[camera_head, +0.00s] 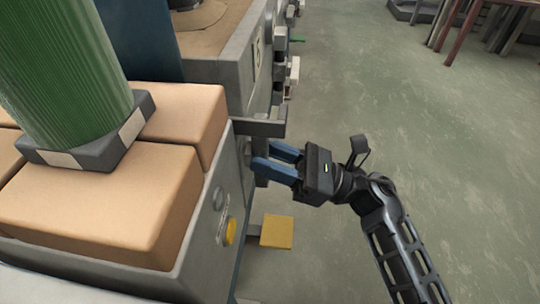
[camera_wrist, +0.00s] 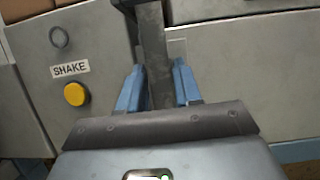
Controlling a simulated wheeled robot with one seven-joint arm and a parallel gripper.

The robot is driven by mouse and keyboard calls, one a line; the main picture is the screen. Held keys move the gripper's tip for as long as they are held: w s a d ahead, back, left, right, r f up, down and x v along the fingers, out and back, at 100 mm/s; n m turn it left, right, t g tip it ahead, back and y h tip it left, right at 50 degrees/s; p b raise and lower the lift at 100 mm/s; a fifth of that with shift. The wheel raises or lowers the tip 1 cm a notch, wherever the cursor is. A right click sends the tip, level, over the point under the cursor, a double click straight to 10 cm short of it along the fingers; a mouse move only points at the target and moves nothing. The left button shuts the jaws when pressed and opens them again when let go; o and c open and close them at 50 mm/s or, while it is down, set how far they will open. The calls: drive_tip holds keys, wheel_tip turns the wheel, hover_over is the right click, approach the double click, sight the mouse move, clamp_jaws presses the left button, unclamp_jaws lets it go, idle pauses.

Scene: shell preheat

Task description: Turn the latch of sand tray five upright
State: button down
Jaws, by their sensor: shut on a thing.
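My gripper (camera_head: 263,156) has blue fingers and is at the side face of the near grey sand tray (camera_head: 190,240). In the wrist view, my gripper (camera_wrist: 158,82) has one finger on each side of a dark grey latch bar (camera_wrist: 155,45) and is shut on it. The bar runs nearly straight up and down in that picture, slightly tilted. In the head view, a grey bar (camera_head: 262,128) juts out from the tray's corner just beyond the fingers. The gripped part of the latch is hidden there. I cannot read a tray number.
The tray face has a yellow button (camera_wrist: 75,94) under a SHAKE label (camera_wrist: 71,70) and a grey ring (camera_wrist: 59,37). A yellow pedal (camera_head: 277,231) sticks out low beside the tray. A green column (camera_head: 65,75) stands on tan blocks. Open floor (camera_head: 400,110) lies right.

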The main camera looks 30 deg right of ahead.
drive_tip(key=c, duration=0.9)
unclamp_jaws()
drive_tip(key=shift+p+v, duration=0.65)
drive_tip(key=shift+v, duration=3.3)
